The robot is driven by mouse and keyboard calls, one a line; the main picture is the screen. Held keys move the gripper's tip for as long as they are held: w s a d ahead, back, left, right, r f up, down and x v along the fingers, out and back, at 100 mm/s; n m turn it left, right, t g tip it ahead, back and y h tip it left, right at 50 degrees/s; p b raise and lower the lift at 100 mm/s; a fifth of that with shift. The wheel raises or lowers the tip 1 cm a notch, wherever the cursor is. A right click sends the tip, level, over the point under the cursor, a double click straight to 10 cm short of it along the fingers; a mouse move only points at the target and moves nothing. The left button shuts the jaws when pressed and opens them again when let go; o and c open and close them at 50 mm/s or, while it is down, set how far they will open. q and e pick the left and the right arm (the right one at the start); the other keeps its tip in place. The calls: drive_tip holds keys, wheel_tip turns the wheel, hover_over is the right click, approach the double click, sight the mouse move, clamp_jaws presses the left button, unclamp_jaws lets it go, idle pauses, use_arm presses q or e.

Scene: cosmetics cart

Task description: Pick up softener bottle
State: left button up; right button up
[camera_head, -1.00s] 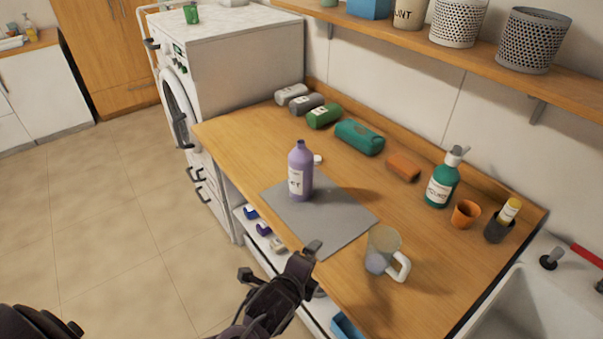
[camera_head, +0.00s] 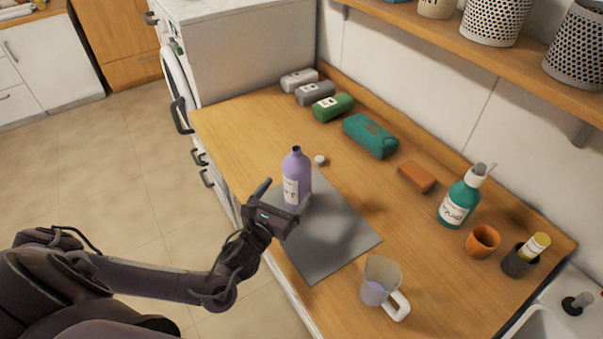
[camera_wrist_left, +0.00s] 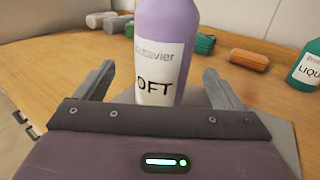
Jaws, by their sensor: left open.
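The softener bottle (camera_head: 297,172) is purple with a white label and stands upright, uncapped, on the grey mat (camera_head: 345,245) on the wooden counter. My left gripper (camera_head: 284,197) is open at the bottle's near side. In the left wrist view its fingers (camera_wrist_left: 157,88) are apart, with a gap on each side of the bottle. A small white cap (camera_head: 320,160) lies behind the bottle. My right gripper is not in view.
A clear measuring jug (camera_head: 380,282) stands in front of the mat. A teal pump bottle (camera_head: 459,203), orange cup (camera_head: 483,240), orange block (camera_head: 417,177) and teal bundle (camera_head: 370,136) are on the right and back. A shelf (camera_head: 480,60) overhangs the rear.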

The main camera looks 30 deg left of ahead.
sight(296, 181)
use_arm(q)
drive_tip(key=shift+w+r+p, duration=0.35)
drive_tip(key=shift+w+p, duration=0.05)
drive_tip(key=shift+w, duration=0.25)
drive_tip(key=shift+w+d+f+p, duration=0.15)
drive_tip(key=shift+w+p, duration=0.15)
drive_tip(key=shift+w, duration=0.45)
drive_tip(key=w, duration=0.2)
drive_tip(key=shift+w+f, duration=0.25)
drive_tip(key=shift+w, duration=0.25)
drive_tip(key=c, duration=0.8)
drive_tip(key=shift+c, duration=1.2)
drive_tip(key=c, duration=0.4)
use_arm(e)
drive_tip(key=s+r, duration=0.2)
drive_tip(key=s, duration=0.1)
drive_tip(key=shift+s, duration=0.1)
use_arm(q)
drive_tip(key=shift+r, duration=0.1)
